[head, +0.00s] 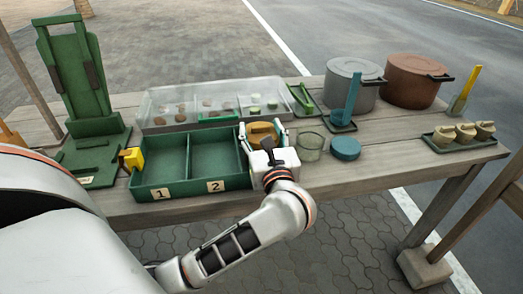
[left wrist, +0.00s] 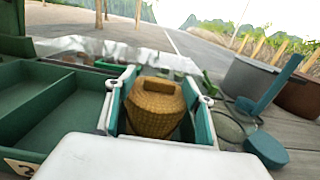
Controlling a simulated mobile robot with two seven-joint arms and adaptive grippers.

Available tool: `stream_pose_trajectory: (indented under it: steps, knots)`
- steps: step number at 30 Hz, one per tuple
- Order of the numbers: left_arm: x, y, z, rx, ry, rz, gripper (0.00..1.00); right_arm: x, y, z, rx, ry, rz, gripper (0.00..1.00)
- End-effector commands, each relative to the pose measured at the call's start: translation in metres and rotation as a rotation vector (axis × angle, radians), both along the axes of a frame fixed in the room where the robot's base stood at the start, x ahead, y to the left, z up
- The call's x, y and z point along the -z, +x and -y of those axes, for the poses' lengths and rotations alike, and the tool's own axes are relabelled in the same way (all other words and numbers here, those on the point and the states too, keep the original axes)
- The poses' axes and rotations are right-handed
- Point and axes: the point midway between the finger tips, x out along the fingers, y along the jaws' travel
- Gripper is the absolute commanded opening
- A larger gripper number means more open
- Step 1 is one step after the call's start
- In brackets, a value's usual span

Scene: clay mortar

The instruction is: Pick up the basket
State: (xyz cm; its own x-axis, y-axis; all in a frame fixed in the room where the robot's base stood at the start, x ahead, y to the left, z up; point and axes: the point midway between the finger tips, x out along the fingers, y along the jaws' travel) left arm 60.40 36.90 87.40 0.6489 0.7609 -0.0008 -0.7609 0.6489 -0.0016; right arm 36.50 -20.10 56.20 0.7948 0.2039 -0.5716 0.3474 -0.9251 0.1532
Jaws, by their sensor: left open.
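The woven tan basket (head: 262,130) stands on the table just right of the green two-part tray. In the left wrist view the basket (left wrist: 153,108) sits between my fingers, with its handle across the top. My left gripper (head: 263,138) is open, with one finger on each side of the basket. Both fingers (left wrist: 158,82) show in the left wrist view. I cannot tell whether they touch the basket. Its lower part is hidden by my gripper. My right gripper is not in view.
The green tray (head: 190,187), marked 1 and 2, is close on the left. A clear compartment tray (head: 275,88) is behind. A grey pot (head: 352,90) and a brown pot (head: 410,85) stand farther back.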

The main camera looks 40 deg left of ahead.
Motion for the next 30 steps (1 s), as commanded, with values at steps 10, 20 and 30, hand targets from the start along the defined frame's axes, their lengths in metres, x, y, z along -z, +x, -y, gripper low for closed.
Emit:
stream_pose_trajectory:
  steps: [10,20,30]
  knots:
    - [0.0,0.008,-0.009,0.0,0.001,-0.001,0.53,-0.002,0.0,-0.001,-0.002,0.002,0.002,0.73]
    - [0.0,0.008,-0.009,0.0,0.001,0.0,0.0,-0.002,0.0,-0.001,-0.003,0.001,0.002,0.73]
    - [-0.018,0.008,-0.009,0.0,0.0,0.006,0.0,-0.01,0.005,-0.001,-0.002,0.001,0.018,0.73]
